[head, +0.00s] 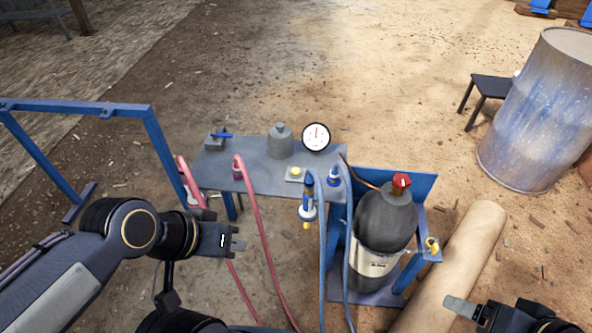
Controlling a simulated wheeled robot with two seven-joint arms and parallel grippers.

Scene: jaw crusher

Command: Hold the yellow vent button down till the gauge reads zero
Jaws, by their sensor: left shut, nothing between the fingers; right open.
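The yellow vent button (296,171) sits on a small pale base on the grey table (258,180), near its front edge. The round white gauge (316,137) stands at the table's back right corner. Its red needle points roughly straight up; the scale is too small to read. My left gripper (240,241) is shut and empty, in front of the table and to the lower left of the button, well apart from it. My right gripper (452,305) is open at the lower right, far from the button.
A grey canister (280,143) and a blue-handled valve (218,137) stand on the table. Red hoses (255,215) and blue hoses (322,262) hang at its front. A dark cylinder (384,225) with a red cap stands in a blue rack. A drum (540,115) stands at right.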

